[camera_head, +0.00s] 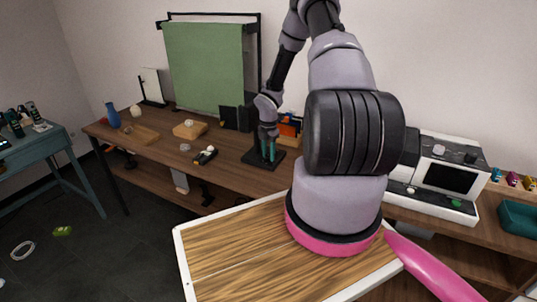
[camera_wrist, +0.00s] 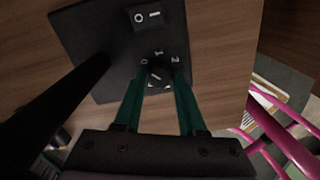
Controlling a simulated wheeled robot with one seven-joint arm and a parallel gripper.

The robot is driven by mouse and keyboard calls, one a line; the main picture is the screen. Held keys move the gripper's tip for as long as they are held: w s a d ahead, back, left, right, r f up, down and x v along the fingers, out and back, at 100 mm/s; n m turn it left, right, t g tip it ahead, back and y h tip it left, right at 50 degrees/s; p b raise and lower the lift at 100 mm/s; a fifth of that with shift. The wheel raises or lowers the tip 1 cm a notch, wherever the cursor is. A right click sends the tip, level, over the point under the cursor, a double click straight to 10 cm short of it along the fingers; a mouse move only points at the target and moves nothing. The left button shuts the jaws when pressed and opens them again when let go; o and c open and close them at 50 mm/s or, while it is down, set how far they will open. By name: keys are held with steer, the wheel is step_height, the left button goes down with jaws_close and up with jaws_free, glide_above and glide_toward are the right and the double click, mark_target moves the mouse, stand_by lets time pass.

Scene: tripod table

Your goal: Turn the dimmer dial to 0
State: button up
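The dimmer dial (camera_wrist: 157,77) is a small dark round knob on a black panel (camera_wrist: 105,40). White marks 0, 1 and 2 stand around it. A pale line shows on the knob, but I cannot tell which mark it points to. My gripper (camera_wrist: 160,75) has its two teal fingertips on either side of the dial, very close to it. I cannot tell whether they touch it. In the head view my gripper (camera_head: 268,150) reaches down over the black panel (camera_head: 252,158) on the wooden table. The dial is hidden there.
A rocker switch (camera_wrist: 147,16) sits on the same panel. A black post (camera_wrist: 60,95) stands close on the left in the wrist view. The green backdrop (camera_head: 205,65), orange items (camera_head: 289,130) and white machine (camera_head: 440,175) stand nearby on the long table.

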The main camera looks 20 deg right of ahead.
steer(key=shift+o, duration=1.2)
step_height(320, 180, up, 11)
step_height(320, 180, up, 15)
steer(key=m+t+h, duration=0.1)
steer(key=m, duration=0.5)
glide_above(268, 156)
steer(key=s+a, duration=0.2)
steer(key=s+a+r+m+t, duration=0.1)
steer(key=s+a+r+m, duration=0.2)
steer(key=r, duration=0.4)
steer(key=s+a+r+m+t, duration=0.1)
steer(key=s+r+m, duration=0.3)
steer(key=r, duration=0.2)
steer(key=s+a+r+m+t+y, duration=0.1)
steer(key=s+a+r+m, duration=0.3)
steer(key=s, duration=0.5)
steer(key=s+a+r+m+t+y, duration=0.2)
steer(key=s+a+r+m, duration=0.3)
steer(key=s+r+m, duration=0.4)
steer(key=shift+s+r+t, duration=0.2)
steer(key=shift+r+t, duration=0.05)
steer(key=shift+t, duration=0.35)
